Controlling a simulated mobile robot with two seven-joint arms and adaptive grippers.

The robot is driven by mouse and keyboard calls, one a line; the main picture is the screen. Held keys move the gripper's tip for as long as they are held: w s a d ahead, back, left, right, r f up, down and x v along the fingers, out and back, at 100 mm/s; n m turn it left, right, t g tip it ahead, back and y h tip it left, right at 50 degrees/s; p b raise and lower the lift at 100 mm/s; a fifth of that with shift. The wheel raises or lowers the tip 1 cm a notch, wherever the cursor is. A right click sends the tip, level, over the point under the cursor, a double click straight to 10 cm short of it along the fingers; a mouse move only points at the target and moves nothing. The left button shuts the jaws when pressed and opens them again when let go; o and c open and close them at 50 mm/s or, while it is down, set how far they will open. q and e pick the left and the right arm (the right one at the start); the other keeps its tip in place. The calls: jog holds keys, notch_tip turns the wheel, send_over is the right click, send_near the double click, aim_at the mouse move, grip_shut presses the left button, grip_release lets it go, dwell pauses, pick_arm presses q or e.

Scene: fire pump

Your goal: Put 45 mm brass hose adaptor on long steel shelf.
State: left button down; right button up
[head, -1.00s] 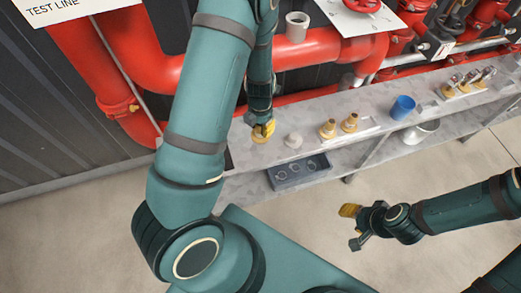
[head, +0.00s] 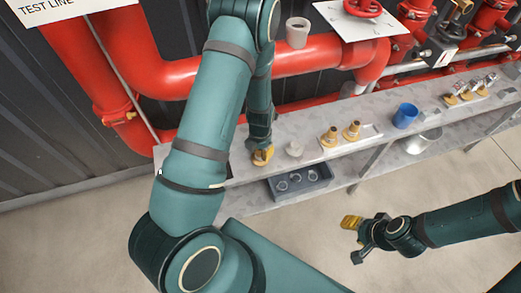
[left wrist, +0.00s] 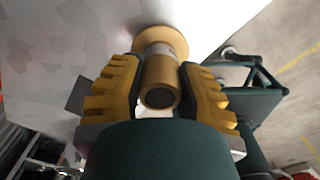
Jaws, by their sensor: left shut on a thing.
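The long steel shelf (head: 299,124) runs along the pipes in the head view. My left gripper (head: 262,156) is low over the left end of its top. In the left wrist view the left gripper (left wrist: 160,88) is shut on a brass adaptor (left wrist: 159,72), with its wide flange away from the camera, close to the grey surface; I cannot tell if it touches. In the head view the held adaptor is mostly hidden by the fingers. Two similar brass adaptors (head: 330,137) (head: 352,131) stand on a white board. My right gripper (head: 353,240) is open and empty above the floor.
A small pale piece (head: 294,149) stands just right of the left gripper. A blue cup (head: 405,116) and several brass-and-steel fittings (head: 466,92) are farther right. A dark bin (head: 300,181) with rings sits on the lower level. Red pipes (head: 190,78) run behind.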

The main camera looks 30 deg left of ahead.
pick_arm(q)
jog(key=shift+f, duration=0.15)
jog(key=c, duration=0.7)
grip_release()
